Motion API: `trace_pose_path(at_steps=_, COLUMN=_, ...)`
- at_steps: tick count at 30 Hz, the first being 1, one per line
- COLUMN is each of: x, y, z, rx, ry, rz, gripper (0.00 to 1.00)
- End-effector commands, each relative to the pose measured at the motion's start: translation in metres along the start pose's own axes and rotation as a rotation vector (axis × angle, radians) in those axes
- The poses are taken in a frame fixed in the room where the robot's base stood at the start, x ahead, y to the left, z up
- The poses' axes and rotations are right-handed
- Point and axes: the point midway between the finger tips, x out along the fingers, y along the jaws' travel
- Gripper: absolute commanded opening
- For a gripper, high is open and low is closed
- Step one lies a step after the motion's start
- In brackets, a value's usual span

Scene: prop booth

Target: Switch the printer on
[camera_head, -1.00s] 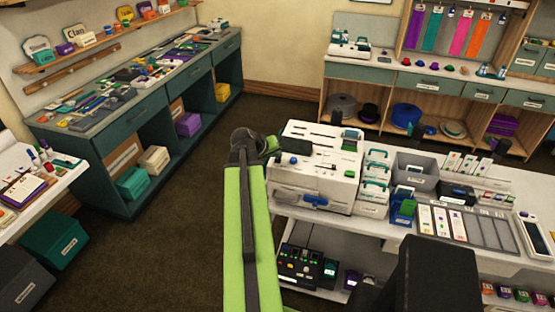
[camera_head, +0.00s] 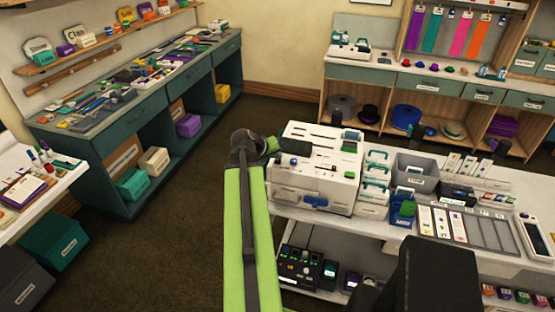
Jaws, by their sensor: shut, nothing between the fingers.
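A white boxy machine (camera_head: 315,181), which looks like the printer, stands on the left end of the white counter. It has dark slots and a green patch (camera_head: 350,147) on top, and a blue handle-like part (camera_head: 315,202) low on its front. I cannot tell which part is its power switch. My green arm reaches up from the bottom of the view, left of the machine.
Small white boxes with teal handles (camera_head: 375,184), a grey bin (camera_head: 415,171) and a card tray (camera_head: 480,231) stand right of the machine. A black device with buttons (camera_head: 299,267) sits on the shelf below. The brown floor (camera_head: 185,235) left of my arm is clear.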

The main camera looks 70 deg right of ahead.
Motion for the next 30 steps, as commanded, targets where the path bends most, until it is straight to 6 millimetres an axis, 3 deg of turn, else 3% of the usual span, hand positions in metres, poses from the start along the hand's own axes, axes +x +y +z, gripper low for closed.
trace_pose_path(at_steps=30, x=0.0062, y=-0.0049, z=0.0052, rx=0.0, ry=-0.002, rz=-0.001, gripper=0.0)
